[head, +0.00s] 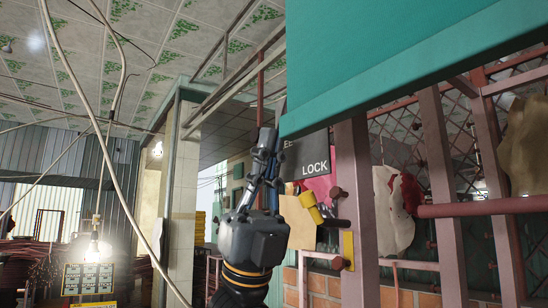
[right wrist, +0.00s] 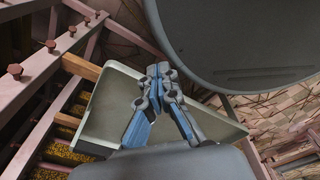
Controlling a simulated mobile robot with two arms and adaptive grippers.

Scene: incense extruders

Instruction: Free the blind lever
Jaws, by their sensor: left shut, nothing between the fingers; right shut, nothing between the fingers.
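My left gripper (head: 267,132) points up in the middle of the head view, its fingers closed together and empty. Just right of it is a short yellow cylindrical handle (head: 310,206) on a dark stub beside a mauve post; it looks like the lever, but I cannot be sure. A gap shows between the gripper and this handle, though depth is hard to judge. A dark sign (head: 306,160) reading "LOCK" is behind, partly covered by a teal panel (head: 400,60). In the right wrist view, my right gripper (right wrist: 160,70) is shut and empty, in front of a grey-green tray-like panel (right wrist: 105,100).
The mauve post (head: 355,210) and its lattice frame stand close on the right. A reddish horizontal bar (head: 480,207) crosses them. A cable (head: 90,110) hangs at left. In the right wrist view, a large dark rounded body (right wrist: 245,45) fills the upper right and bolted beams (right wrist: 45,65) the left.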

